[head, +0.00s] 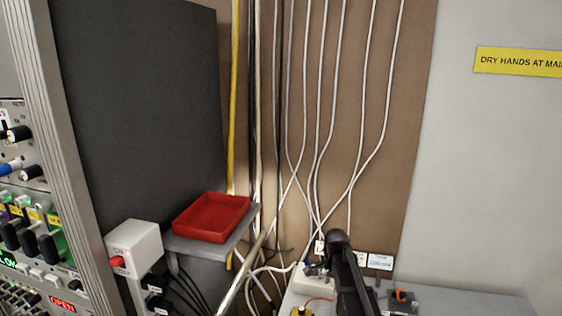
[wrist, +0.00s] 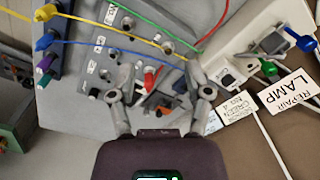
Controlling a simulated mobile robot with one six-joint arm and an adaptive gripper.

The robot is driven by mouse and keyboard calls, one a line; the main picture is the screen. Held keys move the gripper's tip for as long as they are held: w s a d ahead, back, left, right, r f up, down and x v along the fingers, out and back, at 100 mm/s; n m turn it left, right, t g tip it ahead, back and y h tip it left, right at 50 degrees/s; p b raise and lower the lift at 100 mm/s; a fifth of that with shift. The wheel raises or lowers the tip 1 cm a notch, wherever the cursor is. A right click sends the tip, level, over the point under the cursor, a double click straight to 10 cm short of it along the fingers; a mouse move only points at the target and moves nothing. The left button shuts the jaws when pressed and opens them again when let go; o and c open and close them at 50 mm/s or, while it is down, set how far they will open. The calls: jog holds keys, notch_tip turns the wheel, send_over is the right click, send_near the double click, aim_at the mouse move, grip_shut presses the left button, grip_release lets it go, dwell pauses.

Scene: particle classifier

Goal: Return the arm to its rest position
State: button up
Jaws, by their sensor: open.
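My gripper (wrist: 161,76) shows in the wrist view with its two grey fingers spread apart and nothing held between them. Below and between the fingers is a grey panel (wrist: 88,108) with switches, labels and coloured plugs. A red switch (wrist: 149,78) shows in the gap between the fingers; I cannot tell how far it is from them. In the head view my dark arm rises at the lower middle, over a bench. The gripper's fingers cannot be made out there.
A red tray (head: 212,217) sits on a grey shelf (head: 190,247) beside a white switch box (head: 134,248). An instrument rack (head: 30,215) stands at left. Cables (head: 317,100) hang down the brown board. Yellow, blue, green and red leads cross the panel near a "REPAIR LAMP" label (wrist: 291,91).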

jog(key=s+f+n+b, duration=0.3)
jog(key=s+n, duration=0.3)
jog(key=s, duration=0.4)
jog(key=s+f+n+b, duration=0.4)
jog(key=s+n, duration=0.3)
jog(key=s, duration=0.4)
jog(key=shift+f+n+b, duration=0.3)
jog(key=shift+f, duration=0.15)
jog(key=shift+d, duration=0.1)
jog(key=shift+c, duration=0.5)
